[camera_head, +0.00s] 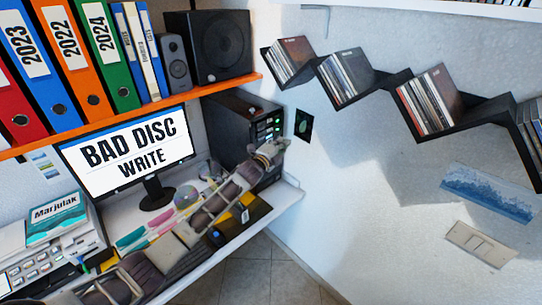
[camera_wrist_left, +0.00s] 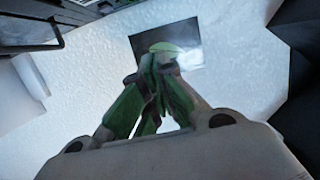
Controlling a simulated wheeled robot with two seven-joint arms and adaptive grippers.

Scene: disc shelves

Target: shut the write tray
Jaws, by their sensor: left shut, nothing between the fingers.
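The black disc tower (camera_head: 240,118) stands at the right end of the desk, with lit green indicators on its front. My left gripper (camera_head: 278,150) is at the tower's front right side, its arm reaching in over the desk from the lower left. In the left wrist view its fingers (camera_wrist_left: 160,62) are together and empty, with green light on them. I cannot make out the write tray; the gripper and arm cover part of the tower's lower front. The monitor (camera_head: 127,153) reads "BAD DISC WRITE". My right gripper is not in view.
A loose disc (camera_head: 187,196) and a black box (camera_head: 240,222) with a yellow mark lie on the white desk near my arm. An orange shelf (camera_head: 140,113) with binders and speakers is above. A dark poster (camera_head: 303,125) hangs on the wall beside the gripper.

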